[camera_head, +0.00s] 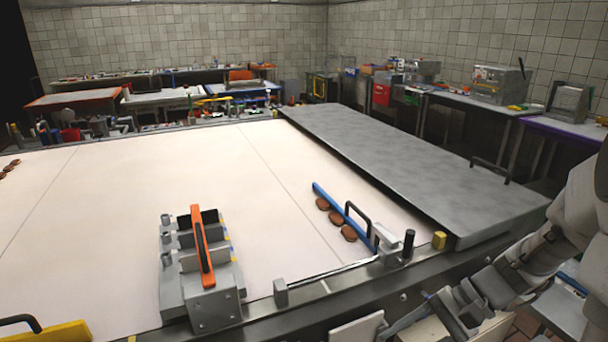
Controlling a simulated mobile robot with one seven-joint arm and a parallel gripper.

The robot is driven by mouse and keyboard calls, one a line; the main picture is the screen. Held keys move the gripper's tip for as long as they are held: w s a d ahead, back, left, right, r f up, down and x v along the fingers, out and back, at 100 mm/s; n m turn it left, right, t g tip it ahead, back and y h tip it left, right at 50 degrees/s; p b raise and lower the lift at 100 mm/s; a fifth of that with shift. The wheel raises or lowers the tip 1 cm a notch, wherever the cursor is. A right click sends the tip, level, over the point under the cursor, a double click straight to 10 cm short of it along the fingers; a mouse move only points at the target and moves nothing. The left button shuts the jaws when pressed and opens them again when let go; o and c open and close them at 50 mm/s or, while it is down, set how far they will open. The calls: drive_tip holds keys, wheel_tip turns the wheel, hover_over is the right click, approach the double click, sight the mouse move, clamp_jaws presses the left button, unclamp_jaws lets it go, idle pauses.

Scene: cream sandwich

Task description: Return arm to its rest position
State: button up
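My arm reaches in from the right edge, folded low over the front right of the white table (150,225). My gripper (412,322) is at the lower right, in front of the table's dark front rail (385,292). A thin grey finger points left, close to a pale flat piece (356,329) at the bottom edge. The gripper is small and partly cut off by the frame, so its opening and any contact with that piece are unclear.
A grey metal frame with an orange handle (202,250) stands on the table. Brown round biscuits (335,218) lie beside a blue bar (340,212). A grey lid (410,165) covers the table's right side. A yellow piece (55,333) is at bottom left. The table's middle is clear.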

drive_tip(key=s+a+r+n+t+h+p, duration=0.1)
drive_tip(key=s+r+n+t+h+p, duration=0.1)
drive_tip(key=r, duration=0.7)
drive_tip(key=s+a+r+n+t+h+p, duration=0.2)
drive_tip(key=s+r+n+t+h+p, duration=0.1)
drive_tip(key=r+n+h, duration=0.4)
drive_tip(key=shift+s+r+n+t, duration=0.4)
drive_tip(key=shift+s+r+t, duration=0.1)
drive_tip(key=shift+r, duration=1.3)
drive_tip(key=shift+a, duration=0.1)
